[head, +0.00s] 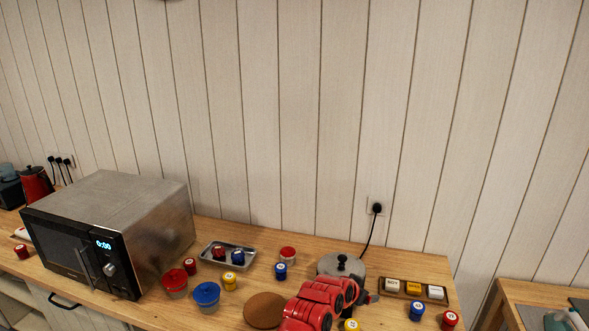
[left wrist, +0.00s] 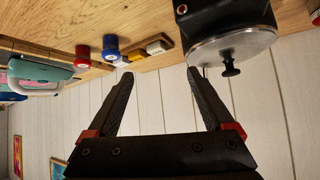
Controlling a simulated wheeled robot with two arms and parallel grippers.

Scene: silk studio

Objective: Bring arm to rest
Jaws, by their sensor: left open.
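My left arm (head: 320,303), red with dark parts, reaches in from the bottom of the head view over the wooden counter. Its dark left gripper (head: 371,297) is just right of the grey lidded pot (head: 342,266) and partly hidden by the arm. In the left wrist view, the two dark fingers of the left gripper (left wrist: 160,74) are spread apart with nothing between them. The pot's lid (left wrist: 232,46) appears close to one finger there. My right gripper is in neither view.
A tray with small blocks (head: 413,290) is right of the gripper, with a blue jar (head: 416,310) and a red jar (head: 450,320) near it. A microwave (head: 110,235), several jars, a metal tray (head: 228,256) and a round cork mat (head: 265,310) are to the left.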

